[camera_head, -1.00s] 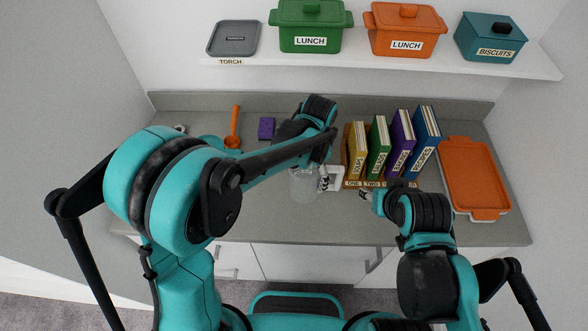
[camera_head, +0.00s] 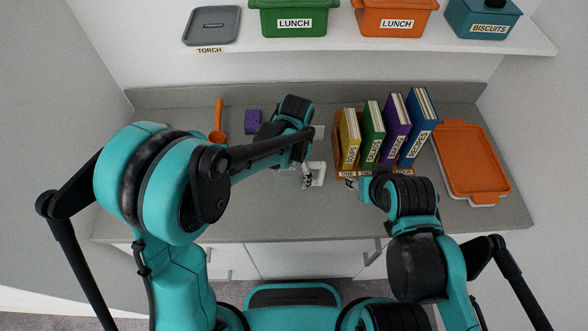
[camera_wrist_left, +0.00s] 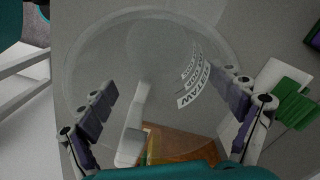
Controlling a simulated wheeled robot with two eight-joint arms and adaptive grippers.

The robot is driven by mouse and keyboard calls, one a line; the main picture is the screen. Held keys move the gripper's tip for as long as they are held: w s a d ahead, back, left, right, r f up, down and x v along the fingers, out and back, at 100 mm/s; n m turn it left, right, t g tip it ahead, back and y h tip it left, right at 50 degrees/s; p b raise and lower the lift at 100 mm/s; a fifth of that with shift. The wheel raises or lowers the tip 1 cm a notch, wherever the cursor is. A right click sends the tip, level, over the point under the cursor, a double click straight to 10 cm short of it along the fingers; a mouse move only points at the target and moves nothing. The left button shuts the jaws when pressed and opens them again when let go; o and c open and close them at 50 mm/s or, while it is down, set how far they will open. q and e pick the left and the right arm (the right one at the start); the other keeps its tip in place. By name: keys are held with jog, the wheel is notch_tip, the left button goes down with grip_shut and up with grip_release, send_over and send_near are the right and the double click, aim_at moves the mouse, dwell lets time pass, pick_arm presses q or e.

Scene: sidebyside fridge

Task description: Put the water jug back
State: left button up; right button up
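The water jug (camera_wrist_left: 150,45) is clear, with a round outline and a white label in dark letters. It fills much of the left wrist view. My left gripper (camera_wrist_left: 165,100) has its fingers spread wide, one at each side of the jug's lower part; whether they touch it is unclear. In the head view my left gripper (camera_head: 307,179) is over the middle of the grey counter, left of the books. I cannot make out the jug there. My right gripper (camera_head: 352,184) is low in front of the book rack, small and partly hidden by my right arm.
Several labelled books (camera_head: 372,135) stand in a rack at the counter's back. An orange tray (camera_head: 472,160) lies to the right. An orange utensil (camera_head: 218,120) and purple sponge (camera_head: 253,121) are at the left. A shelf above holds lunch boxes (camera_head: 294,20), a biscuits box and a grey torch-labelled tray.

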dwell(0.3)
pick_arm(q)
jog(key=shift+r, duration=0.25)
notch_tip(320, 180, up, 12)
jog(key=p, duration=0.3)
jog(key=s+a+r+n+t, duration=0.2)
jog(key=s+a+n, duration=0.3)
jog(key=a, duration=0.4)
jog(key=s+a+r+n+t, duration=0.1)
jog(key=s+a+n+t, duration=0.4)
jog(key=a, duration=0.5)
jog(key=shift+s+a+r+n, duration=0.2)
jog(key=shift+s+r+n, duration=0.2)
jog(key=shift+s+n, duration=0.35)
jog(key=shift+s, duration=0.1)
